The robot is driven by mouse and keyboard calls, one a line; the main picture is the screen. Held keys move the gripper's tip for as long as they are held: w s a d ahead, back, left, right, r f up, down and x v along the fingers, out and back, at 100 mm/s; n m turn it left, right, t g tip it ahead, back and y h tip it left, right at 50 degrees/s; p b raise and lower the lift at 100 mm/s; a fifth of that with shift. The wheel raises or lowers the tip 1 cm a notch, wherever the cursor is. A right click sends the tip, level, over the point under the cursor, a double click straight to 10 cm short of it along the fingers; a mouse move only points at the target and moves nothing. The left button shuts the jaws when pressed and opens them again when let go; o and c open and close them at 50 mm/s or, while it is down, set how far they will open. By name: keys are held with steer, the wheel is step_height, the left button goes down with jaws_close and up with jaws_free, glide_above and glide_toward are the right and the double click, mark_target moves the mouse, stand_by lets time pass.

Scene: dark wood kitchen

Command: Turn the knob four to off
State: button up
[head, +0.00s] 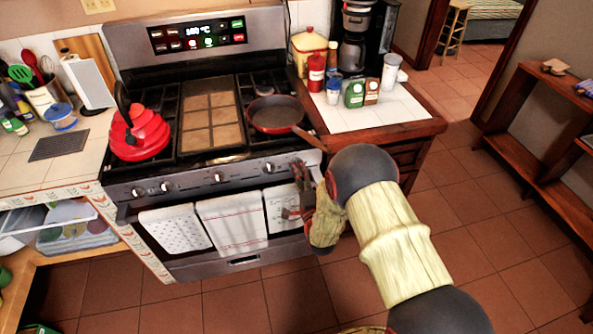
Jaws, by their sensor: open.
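The stove's front panel carries several round metal knobs in a row: two at the left (152,190), one in the middle (217,177), and one toward the right (268,167). Another knob may be at the panel's right end, partly hidden by my gripper. No knob numbers can be read, so I cannot tell for sure which is knob four. My gripper (294,192) is in front of the stove's right end, just below the knob panel, with its fingers apart and nothing seen between them. It is close to the right knobs; contact cannot be told.
Towels (232,222) hang on the oven handle below the knobs. A red kettle (140,135) and a red-rimmed pan (275,114) sit on the stove, the pan's handle reaching over the front right edge. A counter (395,118) with jars stands right. Floor in front is clear.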

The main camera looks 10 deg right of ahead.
steer(key=s, duration=1)
